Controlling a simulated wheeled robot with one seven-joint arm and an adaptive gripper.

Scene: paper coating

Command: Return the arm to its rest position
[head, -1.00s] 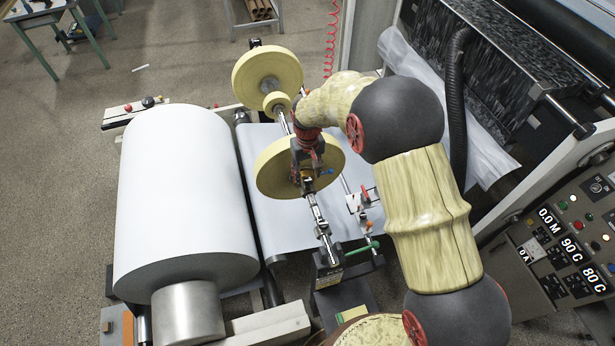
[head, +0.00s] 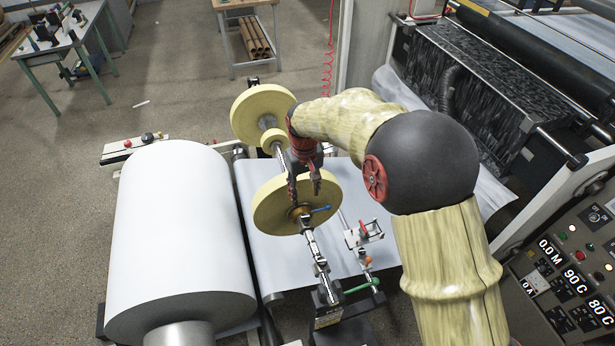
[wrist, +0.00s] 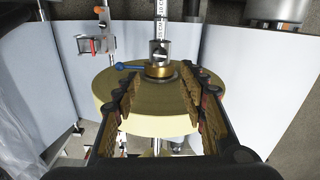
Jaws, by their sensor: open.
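My gripper (head: 304,188) hangs over the shaft at the near yellow tape roll (head: 268,212), with its fingers pointing down. In the wrist view my gripper (wrist: 165,95) has its two fingers spread apart, with nothing held between them. The near yellow roll (wrist: 150,122) shows beyond and between the fingers, with a brass collar (wrist: 160,72) and a blue lever (wrist: 130,67) at its centre. Whether the fingers touch the roll is unclear. My arm reaches in from the right.
A large white paper roll (head: 165,235) stands at the left. A second yellow roll (head: 256,104) sits farther along the metal shaft (head: 318,262). The coating machine (head: 480,90) and control panel (head: 575,265) stand on the right. Open floor lies at the far left.

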